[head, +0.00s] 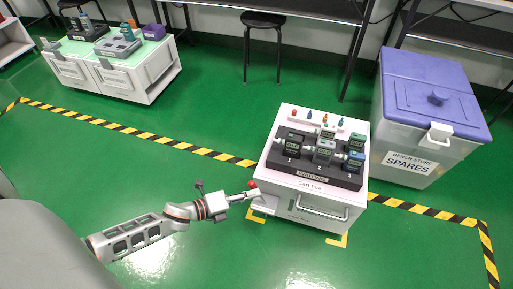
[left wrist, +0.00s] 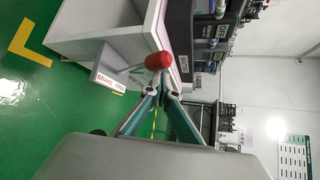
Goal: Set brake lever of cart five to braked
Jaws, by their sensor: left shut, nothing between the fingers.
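Cart five (head: 330,197) is a white cart with "Cart five" lettered on its front. Its brake lever ends in a red ball knob (head: 252,184) at the cart's left side, also large in the left wrist view (left wrist: 158,61). Beside the knob there is a small label plate (left wrist: 108,80) with lettering that seems to read "BRAKE" and "FREE". My left gripper (head: 246,193) is shut and empty, its fingertips (left wrist: 163,84) right at the knob; I cannot tell if they touch it. My right gripper is not in view.
A dark tray of handheld testers (head: 318,168) lies on the cart. A spares bin with a purple lid (head: 433,93) stands close on its right. Another white cart (head: 150,72) and a black stool (head: 264,20) are farther back.

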